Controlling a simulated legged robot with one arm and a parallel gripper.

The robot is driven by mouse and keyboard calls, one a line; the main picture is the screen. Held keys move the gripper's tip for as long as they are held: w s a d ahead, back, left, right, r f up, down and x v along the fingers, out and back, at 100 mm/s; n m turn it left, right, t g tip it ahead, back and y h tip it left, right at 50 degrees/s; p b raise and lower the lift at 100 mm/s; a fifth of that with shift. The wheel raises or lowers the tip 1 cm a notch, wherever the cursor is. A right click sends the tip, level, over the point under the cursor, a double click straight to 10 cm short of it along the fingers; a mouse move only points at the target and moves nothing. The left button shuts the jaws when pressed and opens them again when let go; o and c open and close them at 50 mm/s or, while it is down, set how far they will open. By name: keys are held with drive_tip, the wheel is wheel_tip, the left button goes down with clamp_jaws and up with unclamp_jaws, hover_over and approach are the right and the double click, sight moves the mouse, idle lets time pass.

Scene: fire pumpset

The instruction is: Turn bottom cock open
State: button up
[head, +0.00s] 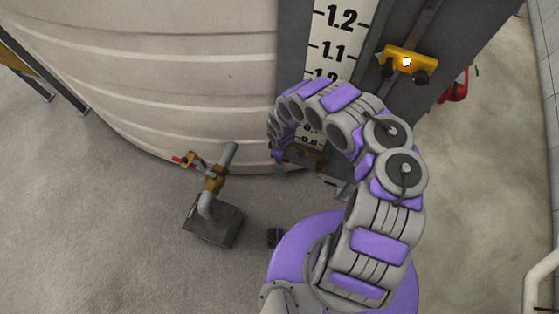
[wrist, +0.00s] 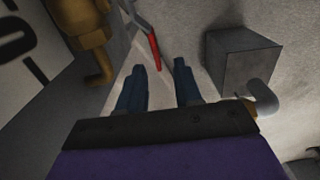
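In the wrist view, my gripper (wrist: 158,72) is open, its two dark blue fingers apart with nothing between them. A thin red handle (wrist: 155,55) appears just beyond the fingertips, roughly in line with the gap; its upper end meets a grey part near the top edge. I cannot tell its depth or whether a finger touches it. A brass fitting with a bent outlet (wrist: 92,45) is left of the handle. In the head view, my arm curls in front of the gauge board's foot and hides most of the gripper; a brass fitting (head: 308,157) shows through the curl.
A large pale tank (head: 170,75) fills the upper left. A pipe with brass valve and red handle (head: 185,160) rises from a grey block (head: 213,223), which also shows in the wrist view (wrist: 238,62). A yellow lamp bracket (head: 408,62) is at upper right. Floor is clear at left.

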sight(288, 161)
drive_tip(key=shift+d+f+b, duration=0.65)
drive_tip(key=shift+d+f, duration=0.55)
drive_tip(key=shift+a+f, duration=0.15)
drive_tip(key=shift+a, duration=0.5)
drive_tip(key=shift+a+f, duration=0.15)
drive_tip(key=shift+a, duration=0.45)
drive_tip(key=shift+c, duration=0.3)
drive_tip(key=shift+d+r, duration=0.2)
drive_tip(key=shift+d, duration=0.85)
clamp_jaws()
drive_tip(key=shift+w+a, duration=0.1)
drive_tip(key=shift+a, duration=0.55)
drive_tip(key=shift+d, duration=0.1)
